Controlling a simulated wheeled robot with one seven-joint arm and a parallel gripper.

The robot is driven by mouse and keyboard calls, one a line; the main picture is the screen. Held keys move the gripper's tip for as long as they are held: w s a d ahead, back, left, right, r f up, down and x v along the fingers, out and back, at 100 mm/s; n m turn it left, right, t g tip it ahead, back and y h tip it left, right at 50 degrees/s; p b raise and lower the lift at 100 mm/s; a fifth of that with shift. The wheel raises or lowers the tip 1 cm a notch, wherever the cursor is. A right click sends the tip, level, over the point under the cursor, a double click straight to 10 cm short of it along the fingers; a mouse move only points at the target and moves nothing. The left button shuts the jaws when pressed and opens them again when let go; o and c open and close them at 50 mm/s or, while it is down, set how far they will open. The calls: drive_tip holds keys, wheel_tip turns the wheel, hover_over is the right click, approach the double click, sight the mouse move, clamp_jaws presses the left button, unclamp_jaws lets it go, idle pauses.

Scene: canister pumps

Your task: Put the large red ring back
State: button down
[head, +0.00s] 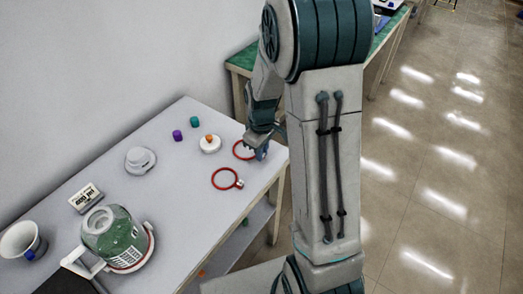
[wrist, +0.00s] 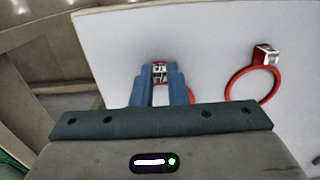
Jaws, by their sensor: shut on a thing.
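Two red rings are in view. One red ring (head: 239,149) is at my gripper (head: 261,152), near the table's right edge. In the wrist view my gripper (wrist: 160,72) is shut on this ring's silver clasp, and the fingers hide most of the ring. The other red ring (head: 216,182) lies flat on the table nearer the front, its clasp pointing right; it also shows in the wrist view (wrist: 229,90). I cannot tell which ring is larger. A green-and-clear canister pump (head: 107,232) with a white handle stands at the front left, with a red band around its base.
On the grey table (head: 185,215) are a white lid (head: 140,160), a white disc with an orange knob (head: 210,145), a purple cap (head: 177,135), a teal cap (head: 195,121), a small display block (head: 86,198) and a white cup (head: 18,240). The table's middle is clear.

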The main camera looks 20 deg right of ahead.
drive_tip(key=shift+f, duration=0.2)
drive_tip(key=c, duration=1.4)
unclamp_jaws()
drive_tip(key=shift+c, duration=0.2)
wheel_tip(320, 180, up, 12)
drive_tip(key=s+a+r+m+t, duration=0.1)
drive_tip(key=s+r+m, duration=0.1)
drive_tip(key=s, duration=0.6)
drive_tip(key=s+a+r+m+t, duration=0.1)
drive_tip(key=s+a+r+m, duration=0.1)
drive_tip(key=s+m, duration=0.3)
drive_tip(key=s+r, duration=0.1)
drive_tip(key=s, duration=0.3)
drive_tip(key=shift+t+p, duration=0.3)
drive_tip(key=shift+p, duration=0.05)
drive_tip(key=shift+r, duration=0.1)
